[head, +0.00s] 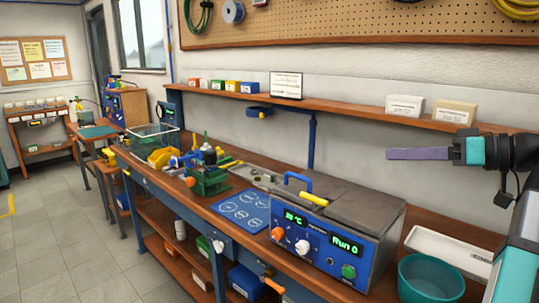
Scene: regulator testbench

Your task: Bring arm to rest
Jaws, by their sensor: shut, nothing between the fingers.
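My gripper (418,154) is at the right of the head view, raised above the bench and level with the lower part of the wall. Its purple fingers point left and lie together, shut, with nothing seen between them. My arm comes in from the right edge of the view. The gripper is apart from the bench and from the shelf behind it.
A blue control box (330,245) with a grey lid stands below and left of my gripper. A teal bowl (430,280) and a white tray (450,250) are below my arm. A wooden shelf (350,118) with small boxes runs along the wall. Air around the gripper looks clear.

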